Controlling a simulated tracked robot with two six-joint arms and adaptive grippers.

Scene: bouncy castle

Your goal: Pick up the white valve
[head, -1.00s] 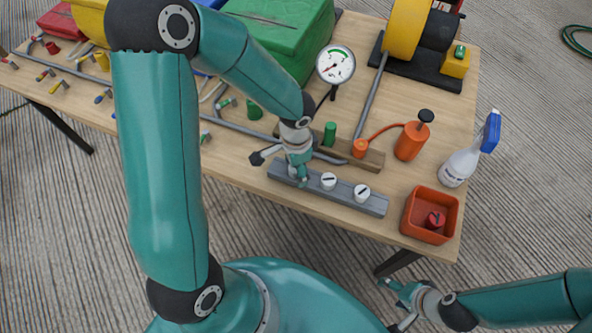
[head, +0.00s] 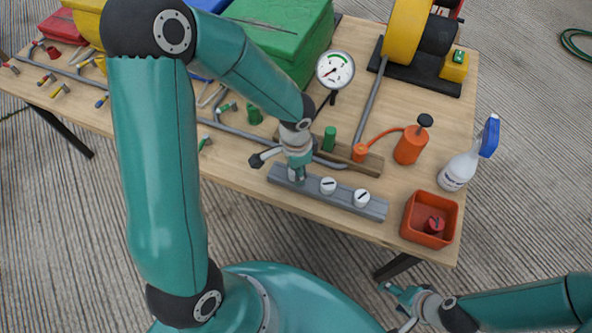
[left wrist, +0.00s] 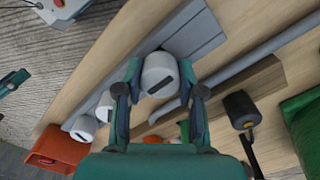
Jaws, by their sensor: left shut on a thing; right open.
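A white valve (left wrist: 160,72) with a dark slot in its top sits between the fingers of my left gripper (left wrist: 160,95) in the left wrist view. The left gripper is shut on it at the left end of a grey rack (head: 345,200), and in the head view (head: 297,174) it mostly hides this valve. Two more white valves, a middle one (head: 328,185) and a right one (head: 361,198), stand in the same rack. My right gripper (head: 392,307) is open and empty, off the table's front edge at the lower right.
An orange bin (head: 408,218) with a red part (head: 434,225) inside stands right of the rack. A spray bottle (head: 461,170), an orange pump (head: 410,146) and a pressure gauge (head: 335,69) stand behind. A wooden block (head: 365,163) lies close behind the rack.

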